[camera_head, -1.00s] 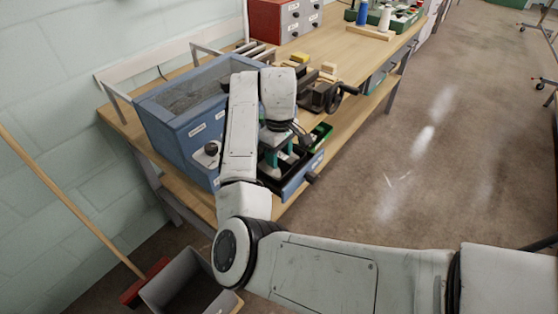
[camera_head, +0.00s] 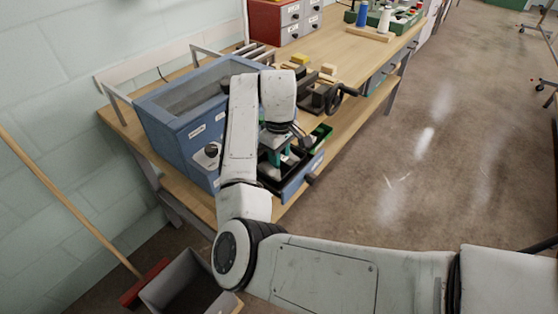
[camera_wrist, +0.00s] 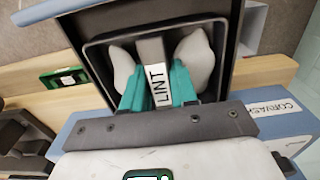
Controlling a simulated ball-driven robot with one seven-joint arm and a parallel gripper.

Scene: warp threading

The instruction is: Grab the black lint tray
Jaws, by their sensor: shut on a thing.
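The black lint tray (camera_wrist: 97,62) sits inside the pulled-out blue drawer (camera_wrist: 238,12) of the blue machine. It is a square black tray with pale grey lint clumps and a middle bar labelled LINT (camera_wrist: 157,86). My gripper (camera_wrist: 160,92) has its teal fingers on either side of that bar, shut on it. In the head view my gripper (camera_head: 278,157) reaches down into the drawer, and part of the black tray (camera_head: 268,176) shows beside it. My arm hides much of the drawer and machine there.
The blue machine (camera_head: 180,140) stands on a wooden bench. A green tray (camera_head: 321,136) lies just right of the drawer, and a black vise-like device with a handwheel (camera_head: 333,98) is behind. A grey bin (camera_head: 165,285) and a red broom (camera_head: 145,283) are on the floor, lower left.

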